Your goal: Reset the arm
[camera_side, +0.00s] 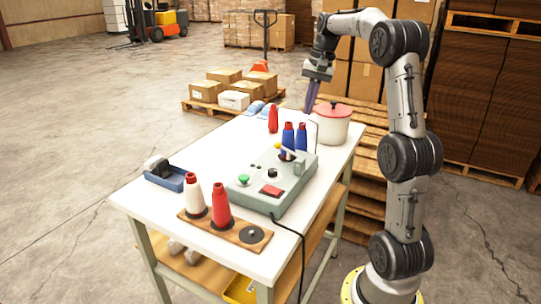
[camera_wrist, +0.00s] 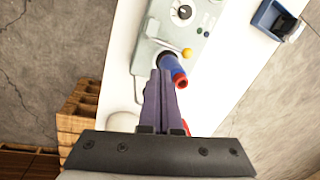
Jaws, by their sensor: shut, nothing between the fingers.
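My gripper (camera_side: 310,103) is raised above the far end of the white table, close to the red-lidded white pot and a little up and left of it in the side view. Its two long dark fingers point down and lie together, shut and empty. In the wrist view the gripper (camera_wrist: 163,75) shows its purple-grey fingers pressed together, with part of a blue and red spool (camera_wrist: 174,70) seen beyond them. The fingers hide part of that spool.
On the table stand a grey-green control box (camera_side: 270,185), a wooden spool board (camera_side: 225,229) with white and red cones, blue cones (camera_side: 301,137), a red cone (camera_side: 273,119), the pot (camera_side: 331,125) and a blue tape dispenser (camera_side: 165,177). Boxes on pallets stand behind.

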